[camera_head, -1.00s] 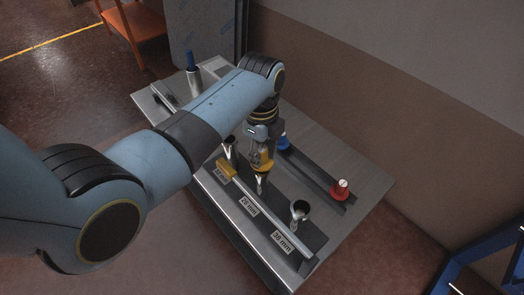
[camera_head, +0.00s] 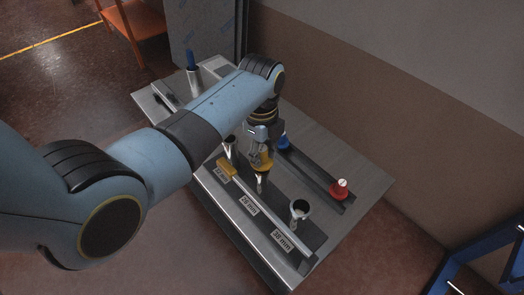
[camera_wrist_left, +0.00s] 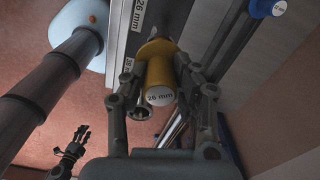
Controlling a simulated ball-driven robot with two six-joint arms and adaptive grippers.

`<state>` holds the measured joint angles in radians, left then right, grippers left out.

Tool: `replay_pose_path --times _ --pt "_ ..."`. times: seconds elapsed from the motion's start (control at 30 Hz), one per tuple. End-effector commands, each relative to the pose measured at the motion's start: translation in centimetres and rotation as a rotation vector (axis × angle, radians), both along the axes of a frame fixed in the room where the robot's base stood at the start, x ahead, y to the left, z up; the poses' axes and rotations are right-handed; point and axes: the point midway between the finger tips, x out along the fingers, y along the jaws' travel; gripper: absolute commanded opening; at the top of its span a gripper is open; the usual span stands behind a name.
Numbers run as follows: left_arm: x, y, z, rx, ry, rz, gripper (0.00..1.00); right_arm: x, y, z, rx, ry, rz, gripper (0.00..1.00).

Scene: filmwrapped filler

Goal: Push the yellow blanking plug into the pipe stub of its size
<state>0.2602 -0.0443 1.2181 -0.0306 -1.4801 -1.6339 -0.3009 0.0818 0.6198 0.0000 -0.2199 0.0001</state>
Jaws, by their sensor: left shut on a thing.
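The yellow blanking plug (camera_head: 265,164), marked 26 mm on its end, is between the fingers of my left gripper (camera_head: 260,158). In the left wrist view the plug (camera_wrist_left: 159,74) has a finger on each side, and my left gripper (camera_wrist_left: 160,85) is shut on it. The plug is at the mouth of the middle pipe stub (camera_head: 260,184), by the 26 mm label. How deep it sits in the stub cannot be told. A dark gripper (camera_wrist_left: 73,148), seemingly my right one, shows small at lower left; its jaw state is unclear.
A yellow block (camera_head: 226,168) lies on the front rail. Blue (camera_head: 283,142) and red (camera_head: 340,187) plugs stand on a dark strip behind. The bench's right side is clear.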

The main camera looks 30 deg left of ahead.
Motion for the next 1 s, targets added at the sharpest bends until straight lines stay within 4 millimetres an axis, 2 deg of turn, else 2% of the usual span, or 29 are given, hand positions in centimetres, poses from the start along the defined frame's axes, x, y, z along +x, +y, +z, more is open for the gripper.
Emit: replay_pose_path --times 1.0 --pt "0.0 0.0 -2.1 0.000 0.001 0.000 0.00 0.1 0.3 -1.1 0.004 -0.001 -0.002 0.40"
